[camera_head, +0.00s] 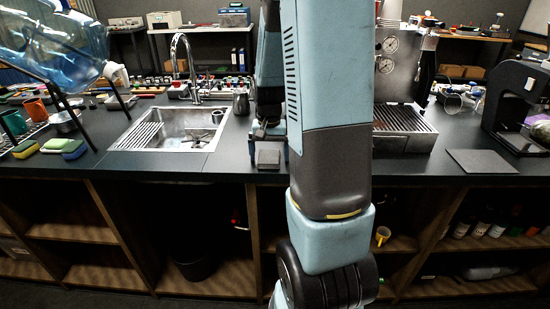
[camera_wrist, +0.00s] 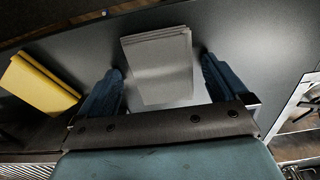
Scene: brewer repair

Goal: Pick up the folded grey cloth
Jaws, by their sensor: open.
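The folded grey cloth (camera_wrist: 160,62) lies flat on the dark counter in the wrist view, its layered edge showing at the top. My gripper (camera_wrist: 160,82) is open, with one blue finger on each side of the cloth. The fingers look apart from its edges, and I cannot tell how high they are above the counter. In the head view the cloth (camera_head: 267,158) shows small near the counter's front edge, below my gripper (camera_head: 268,138). My arm hides the counter just right of it.
A yellow cloth or pad (camera_wrist: 42,84) lies left of my gripper in the wrist view. In the head view a steel sink (camera_head: 180,128) is to the left, with a dark jug (camera_head: 241,104) behind the cloth. An espresso machine (camera_head: 402,120) stands to the right.

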